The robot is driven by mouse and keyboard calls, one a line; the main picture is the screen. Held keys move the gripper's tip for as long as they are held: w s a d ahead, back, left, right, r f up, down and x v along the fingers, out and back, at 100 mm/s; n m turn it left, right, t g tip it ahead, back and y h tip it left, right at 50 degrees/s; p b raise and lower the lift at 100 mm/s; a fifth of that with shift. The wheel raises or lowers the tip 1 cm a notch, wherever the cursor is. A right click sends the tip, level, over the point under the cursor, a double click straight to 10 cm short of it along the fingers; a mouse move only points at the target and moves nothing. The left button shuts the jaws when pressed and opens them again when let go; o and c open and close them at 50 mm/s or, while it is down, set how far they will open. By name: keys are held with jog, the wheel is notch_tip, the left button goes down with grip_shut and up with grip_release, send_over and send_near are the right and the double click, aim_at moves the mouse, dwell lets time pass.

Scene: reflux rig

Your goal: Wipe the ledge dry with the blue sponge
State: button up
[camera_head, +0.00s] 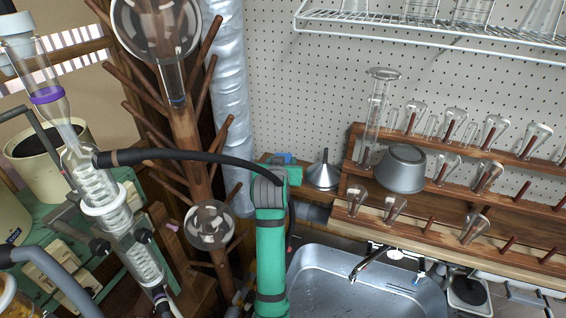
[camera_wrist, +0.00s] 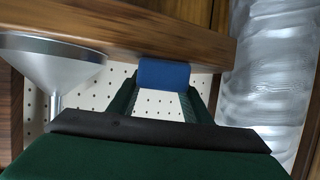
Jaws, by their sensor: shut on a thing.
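The blue sponge (camera_wrist: 163,74) is held between the two dark green fingers of my gripper (camera_wrist: 160,92), which is shut on it. In the wrist view, its upper edge meets the wooden ledge (camera_wrist: 200,42); I cannot tell whether it presses on the wood. In the head view, a small part of the sponge (camera_head: 283,158) shows beyond my gripper (camera_head: 288,170), left of the funnel. My green arm hides most of the ledge there. No wet patch can be made out on the ledge.
A metal funnel (camera_head: 322,174) stands close to the right of my gripper. A silvery duct (camera_head: 229,100) rises close on the left, beside a wooden peg stand (camera_head: 187,150) with glassware. The sink (camera_head: 340,280) lies below.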

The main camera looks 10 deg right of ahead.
jog(key=shift+s+d, duration=0.4)
jog(key=shift+d, duration=0.2)
jog(key=shift+s+d, duration=0.35)
jog(key=shift+d, duration=0.25)
jog(key=shift+r, duration=3.5)
jog(key=shift+a, duration=0.15)
